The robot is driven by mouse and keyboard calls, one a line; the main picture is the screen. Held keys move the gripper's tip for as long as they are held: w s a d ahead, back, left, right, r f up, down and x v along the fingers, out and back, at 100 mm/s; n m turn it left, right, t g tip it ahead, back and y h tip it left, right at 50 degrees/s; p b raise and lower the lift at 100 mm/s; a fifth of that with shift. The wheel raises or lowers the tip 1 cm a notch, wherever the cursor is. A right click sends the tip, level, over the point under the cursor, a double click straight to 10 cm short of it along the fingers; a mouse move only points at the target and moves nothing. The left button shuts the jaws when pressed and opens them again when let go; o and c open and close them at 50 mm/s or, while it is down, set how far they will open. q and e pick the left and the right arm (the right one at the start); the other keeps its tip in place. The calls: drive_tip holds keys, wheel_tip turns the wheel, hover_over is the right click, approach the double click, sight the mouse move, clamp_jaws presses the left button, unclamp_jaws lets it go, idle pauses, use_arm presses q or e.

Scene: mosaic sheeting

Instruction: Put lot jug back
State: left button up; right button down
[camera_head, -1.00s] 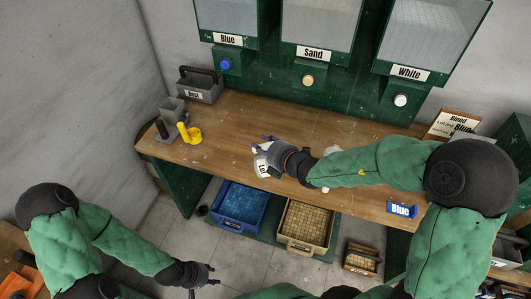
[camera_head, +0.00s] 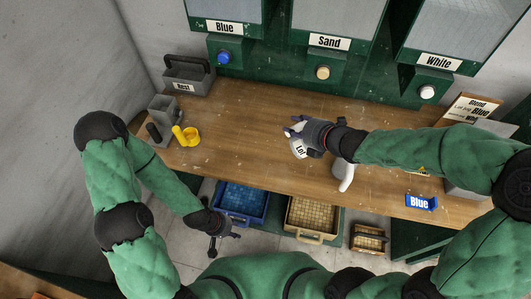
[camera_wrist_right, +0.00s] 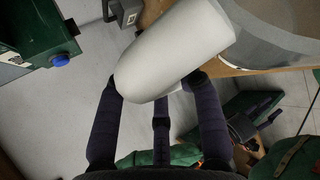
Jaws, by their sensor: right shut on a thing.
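The lot jug (camera_head: 298,149), pale with a white "Lot" label, is at my right gripper (camera_head: 297,130) over the wooden table (camera_head: 240,130). In the right wrist view, the right gripper's fingers (camera_wrist_right: 160,95) are shut on a thick pale rounded part (camera_wrist_right: 178,48), which fills the space between them. The hand hides much of the jug in the head view; whether its base touches the table I cannot tell. My left gripper (camera_head: 222,240) is empty and looks open, low in front of the table, away from the jug.
A white curved piece (camera_head: 345,178) shows below my right forearm. A yellow cup (camera_head: 190,136), a grey holder (camera_head: 163,107) and a "Rest" caddy (camera_head: 187,84) stand at left. A "Blue" tag (camera_head: 421,203) lies at right. Blue (camera_head: 240,220) and beige (camera_head: 312,237) bins sit below. The table's middle is clear.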

drive_tip(key=s+a+f+n+g+y, duration=0.1)
drive_tip(key=s+a+f+n+g, duration=0.15)
drive_tip(key=s+n, duration=0.6)
drive_tip(key=s+a+f+n+g+y, duration=0.1)
drive_tip(key=s+a+f+n+g, duration=0.15)
drive_tip(key=s+n, duration=0.6)
drive_tip(key=shift+n+g, duration=0.3)
drive_tip(key=shift+n, duration=0.5)
drive_tip(key=w+a+f+b, duration=0.2)
drive_tip(key=w+f, duration=0.1)
drive_tip(key=w, duration=0.1)
drive_tip(key=w+a+f+b, duration=0.2)
drive_tip(key=w+f, duration=0.1)
drive_tip(key=w, duration=0.2)
drive_tip(key=w+a+f+b, duration=0.2)
drive_tip(key=w+a+f, duration=0.1)
drive_tip(key=w, duration=0.1)
drive_tip(key=shift+w+f, duration=0.15)
drive_tip(key=shift+w, duration=0.15)
drive_tip(key=f+b, duration=0.3)
drive_tip(key=shift+w+f, duration=0.2)
drive_tip(key=shift+f, duration=0.05)
drive_tip(key=shift+r, duration=0.1)
